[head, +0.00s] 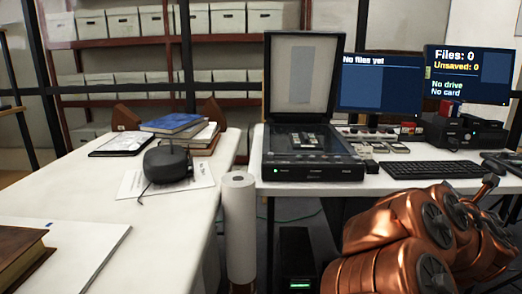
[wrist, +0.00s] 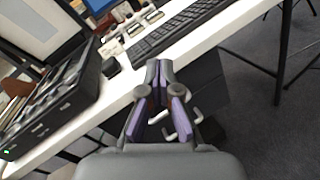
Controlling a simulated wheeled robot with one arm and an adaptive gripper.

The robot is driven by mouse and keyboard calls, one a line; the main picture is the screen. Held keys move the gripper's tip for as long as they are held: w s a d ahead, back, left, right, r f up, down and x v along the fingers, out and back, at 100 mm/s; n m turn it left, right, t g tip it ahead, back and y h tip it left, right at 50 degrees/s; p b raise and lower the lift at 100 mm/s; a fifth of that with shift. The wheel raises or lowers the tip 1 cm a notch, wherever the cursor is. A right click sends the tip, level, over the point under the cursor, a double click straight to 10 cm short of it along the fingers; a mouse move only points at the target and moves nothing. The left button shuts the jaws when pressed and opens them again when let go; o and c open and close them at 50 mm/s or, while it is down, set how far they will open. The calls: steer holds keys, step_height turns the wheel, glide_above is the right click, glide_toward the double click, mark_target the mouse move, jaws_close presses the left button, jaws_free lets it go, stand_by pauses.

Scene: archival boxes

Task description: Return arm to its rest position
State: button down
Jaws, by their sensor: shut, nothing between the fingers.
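My arm, with copper-coloured links, is folded at the lower right of the head view. In the head view the gripper's fingers cannot be made out clearly.
A flatbed scanner (head: 312,156) with its lid up stands on the desk, beside two monitors (head: 380,84) and a keyboard (head: 434,169). A white table (head: 120,205) at left holds books (head: 172,124) and a dark device (head: 168,164). A white roll (head: 239,225) stands between them.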

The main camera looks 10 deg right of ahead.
steer(key=s+a+r+m+g+h+p, duration=0.2)
steer(key=a+r+m+g+p, duration=0.15)
steer(key=r+m+p, duration=0.5)
steer(key=s+a+r+m+g+y+p, duration=0.1)
steer(key=s+a+m+g+y+p, duration=0.2)
steer(key=s+a+m+p, duration=0.45)
steer(key=s+a+r+m+g+y+p, duration=0.25)
steer(key=a+p, duration=0.25)
steer(key=a, duration=0.5)
steer(key=s+a+r+m+g+y+p, duration=0.1)
steer(key=s+a+m+g+y+p, duration=0.2)
steer(key=a+p, duration=0.45)
steer(key=s+a+r+m+g+y+p, duration=0.1)
steer(key=s+a+r+g+p, duration=0.1)
steer(key=s+a, duration=0.5)
steer(key=s+a+r+m+g+y+p, duration=0.2)
steer(key=s+a+r+p, duration=0.1)
steer(key=s+a, duration=0.4)
steer(key=shift+s+a+g, duration=0.3)
steer(key=shift+s+g, duration=0.1)
steer(key=shift+d, duration=0.1)
